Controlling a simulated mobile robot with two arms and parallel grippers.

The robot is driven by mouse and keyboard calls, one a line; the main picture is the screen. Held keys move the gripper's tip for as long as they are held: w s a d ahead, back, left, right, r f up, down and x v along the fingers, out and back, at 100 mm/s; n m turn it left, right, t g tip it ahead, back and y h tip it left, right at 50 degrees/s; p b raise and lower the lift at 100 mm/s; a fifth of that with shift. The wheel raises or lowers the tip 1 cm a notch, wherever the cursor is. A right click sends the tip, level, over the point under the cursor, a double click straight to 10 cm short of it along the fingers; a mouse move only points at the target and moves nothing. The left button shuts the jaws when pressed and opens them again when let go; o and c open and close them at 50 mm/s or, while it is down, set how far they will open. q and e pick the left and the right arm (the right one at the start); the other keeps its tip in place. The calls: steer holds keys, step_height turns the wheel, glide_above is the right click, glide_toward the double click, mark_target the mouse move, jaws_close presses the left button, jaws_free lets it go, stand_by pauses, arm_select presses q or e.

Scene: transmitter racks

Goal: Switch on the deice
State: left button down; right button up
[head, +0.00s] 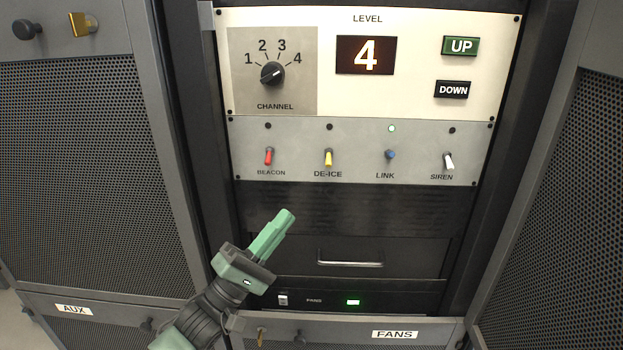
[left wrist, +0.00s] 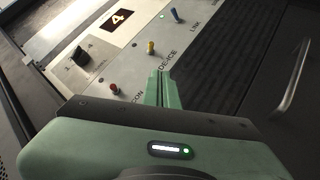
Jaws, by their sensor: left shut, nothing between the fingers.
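The DE-ICE switch (head: 328,158) is a yellow toggle on the grey switch panel (head: 300,173). It hangs down towards its label, and the small lamp (head: 329,127) above it is dark. The yellow toggle also shows in the left wrist view (left wrist: 151,48), just beyond the fingertips. My left gripper (head: 286,217) is green, shut and empty, below and a little left of the DE-ICE switch, apart from it. In the left wrist view its closed fingers (left wrist: 160,76) point towards the DE-ICE label. My right gripper is not in view.
Red BEACON (head: 268,156), blue LINK (head: 390,155) and white SIREN (head: 448,161) toggles flank it; only the LINK lamp (head: 392,128) is lit. Above are the channel knob (head: 272,73) and a display (head: 366,55) reading 4. A drawer handle (head: 350,263) protrudes below.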

arm_select(q)
steer(key=shift+s+a+r+g+h, duration=0.2)
steer(key=shift+s+r+g+h, duration=0.1)
steer(key=shift+r+h, duration=0.35)
steer(key=shift+w, duration=0.1)
steer(key=p, duration=0.3)
glide_toward(326, 159)
steer(key=x, duration=0.6)
steer(key=shift+w+f, duration=0.25)
steer(key=shift+f, duration=0.05)
steer(key=shift+a, duration=0.1)
